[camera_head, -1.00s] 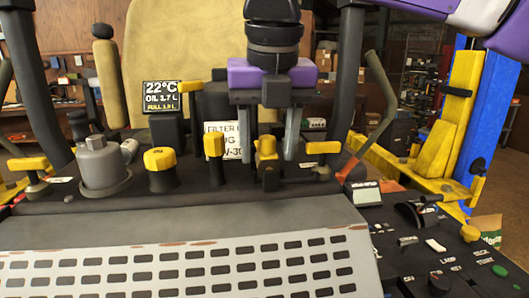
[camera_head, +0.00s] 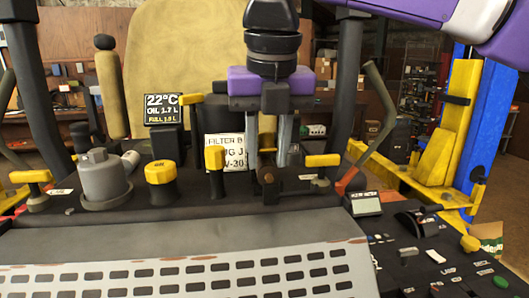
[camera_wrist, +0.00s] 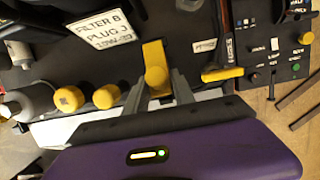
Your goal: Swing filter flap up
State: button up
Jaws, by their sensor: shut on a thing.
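My gripper (camera_head: 268,150) reaches down over the black engine deck, with its grey fingers shut on a yellow flap. In the head view the flap (camera_head: 267,125) shows as a narrow yellow strip between the fingers, above a dark mount (camera_head: 267,180); much of it is hidden by the gripper. In the wrist view the yellow flap (camera_wrist: 154,58) lies between the fingertips of my gripper (camera_wrist: 160,85) and extends past them. A white sign (camera_head: 226,153) reading "FILTER B" and "PLUG J" stands behind, partly covered by a yellow-topped post.
Yellow-capped posts (camera_head: 160,172) and (camera_head: 215,160) and a grey canister (camera_head: 103,182) stand left of my gripper. A yellow T-handle (camera_head: 322,160) stands close on the right. A slotted grey panel (camera_head: 200,275) lies in front; a control console (camera_head: 430,250) is at lower right.

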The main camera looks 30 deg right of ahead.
jog(key=shift+w+d+r, duration=0.1)
jog(key=shift+w+r, duration=0.15)
jog(key=shift+r, duration=0.15)
jog(key=shift+c, duration=0.4)
jog(key=shift+w+d+r+p, duration=0.15)
jog(key=shift+w+r+p, duration=0.3)
jog(key=shift+w+p, duration=0.05)
jog(key=shift+w+d+r+p, duration=0.15)
jog(key=shift+w+r+p, duration=0.05)
jog(key=shift+w+p, duration=0.2)
jog(key=shift+w+d+r+p, duration=0.15)
jog(key=shift+w+p, duration=0.1)
jog(key=shift+w, duration=0.25)
jog(key=shift+w+d+p, duration=0.25)
jog(key=shift+w+p, duration=0.15)
jog(key=shift+w, duration=0.4)
jog(key=shift+w+d+p, duration=0.25)
jog(key=shift+w+p, duration=0.1)
jog(key=shift+w, duration=0.4)
jog(key=o, duration=0.9)
jog(key=shift+r, duration=0.1)
